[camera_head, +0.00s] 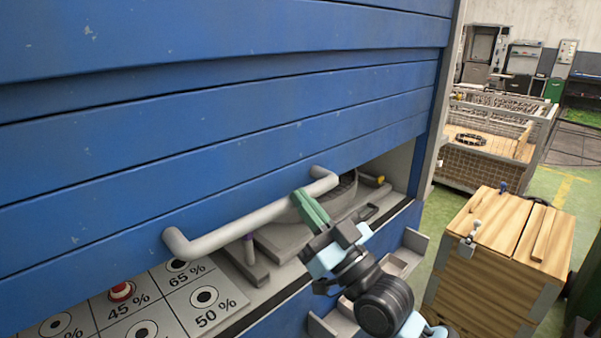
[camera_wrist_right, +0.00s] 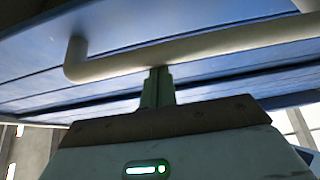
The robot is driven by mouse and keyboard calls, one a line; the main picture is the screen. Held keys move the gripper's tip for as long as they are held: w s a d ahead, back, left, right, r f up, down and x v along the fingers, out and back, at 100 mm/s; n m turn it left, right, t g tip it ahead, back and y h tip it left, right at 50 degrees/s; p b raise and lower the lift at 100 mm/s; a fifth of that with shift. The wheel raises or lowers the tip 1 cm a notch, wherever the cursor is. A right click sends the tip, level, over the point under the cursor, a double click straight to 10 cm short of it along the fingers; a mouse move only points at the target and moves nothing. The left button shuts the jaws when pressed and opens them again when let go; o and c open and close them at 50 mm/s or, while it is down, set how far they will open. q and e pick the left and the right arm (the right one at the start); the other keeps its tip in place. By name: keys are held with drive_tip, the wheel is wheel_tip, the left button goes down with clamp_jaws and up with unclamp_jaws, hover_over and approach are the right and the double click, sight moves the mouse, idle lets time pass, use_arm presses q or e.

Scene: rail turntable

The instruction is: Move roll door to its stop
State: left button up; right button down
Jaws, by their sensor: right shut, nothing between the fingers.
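The blue slatted roll door (camera_head: 240,130) fills most of the head view; its lower edge hangs above a grey counter, leaving a gap. A light grey bar handle (camera_head: 235,230) runs along its lowest part. My right gripper (camera_head: 303,198) has green fingers that are shut, with their tips at the handle near its right end. In the right wrist view the shut fingers (camera_wrist_right: 157,82) point up to the handle (camera_wrist_right: 190,55), below the blue door (camera_wrist_right: 130,35); whether they touch it I cannot tell. The left gripper is in neither view.
Below the door lie a grey fixture (camera_head: 285,240) and a panel (camera_head: 150,300) of holes marked with percentages, one holding a red piece. A wooden crate (camera_head: 500,250) and a mesh container (camera_head: 485,155) stand at right. Green floor (camera_head: 550,185) shows between them.

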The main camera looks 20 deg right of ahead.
use_arm(q)
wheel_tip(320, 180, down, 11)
drive_tip(key=b, duration=1.2)
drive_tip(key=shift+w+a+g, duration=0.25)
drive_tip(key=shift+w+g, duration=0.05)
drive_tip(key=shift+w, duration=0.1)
use_arm(e)
wheel_tip(320, 180, down, 27)
drive_tip(key=shift+w+r, duration=0.2)
drive_tip(key=shift+w, duration=0.1)
wheel_tip(320, 180, up, 4)
drive_tip(key=p, duration=0.4)
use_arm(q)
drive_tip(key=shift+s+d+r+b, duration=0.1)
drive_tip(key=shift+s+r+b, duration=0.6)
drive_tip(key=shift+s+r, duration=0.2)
use_arm(e)
drive_tip(key=r+v, duration=0.1)
drive_tip(key=v, duration=0.9)
drive_tip(key=shift+s+d, duration=0.15)
drive_tip(key=shift+s, duration=0.3)
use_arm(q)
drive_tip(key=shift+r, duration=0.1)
use_arm(e)
drive_tip(key=shift+f, duration=0.1)
